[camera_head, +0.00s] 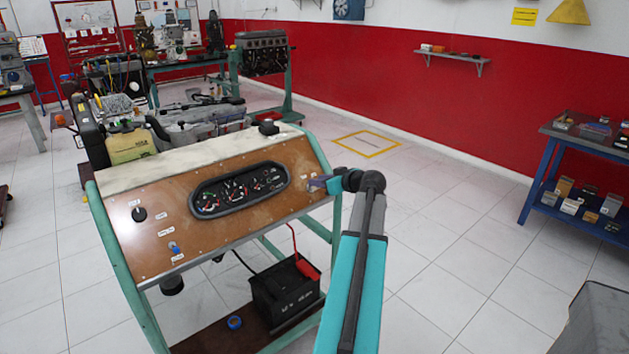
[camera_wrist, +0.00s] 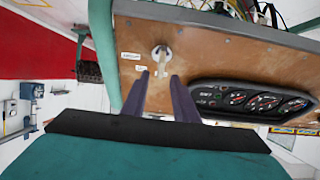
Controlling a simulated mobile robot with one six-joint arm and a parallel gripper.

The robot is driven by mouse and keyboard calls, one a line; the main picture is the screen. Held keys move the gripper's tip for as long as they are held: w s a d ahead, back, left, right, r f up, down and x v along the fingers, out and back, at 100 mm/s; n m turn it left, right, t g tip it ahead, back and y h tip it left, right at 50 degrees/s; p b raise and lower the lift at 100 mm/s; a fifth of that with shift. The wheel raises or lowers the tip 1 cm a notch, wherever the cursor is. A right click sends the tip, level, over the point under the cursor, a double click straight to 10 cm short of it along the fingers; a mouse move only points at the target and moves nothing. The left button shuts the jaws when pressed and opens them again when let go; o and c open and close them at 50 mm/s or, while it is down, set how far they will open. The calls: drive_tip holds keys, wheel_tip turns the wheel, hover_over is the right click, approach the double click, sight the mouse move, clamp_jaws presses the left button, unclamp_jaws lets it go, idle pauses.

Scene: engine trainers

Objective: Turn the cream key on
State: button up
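The cream key (camera_wrist: 161,58) sits in a round fitting on the brown panel (camera_wrist: 205,55) of the engine trainer, near two small white labels. In the wrist view my gripper (camera_wrist: 160,78) has its two purple fingers apart, with the tips close to the key. The lower end of the key appears in line with the gap between the tips; I cannot tell whether they touch it. In the head view my gripper (camera_head: 322,184) is at the right end of the panel (camera_head: 165,240), and the key cannot be made out there.
A gauge cluster (camera_head: 240,190) is beside the key on the panel. A black knob (camera_head: 139,214) and a blue switch (camera_head: 174,248) are at the panel's left. A black battery (camera_head: 285,295) stands below.

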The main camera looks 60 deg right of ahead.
drive_tip(key=shift+x, duration=1.5)
drive_tip(key=shift+c, duration=0.6)
clamp_jaws()
drive_tip(key=shift+a+f, duration=0.1)
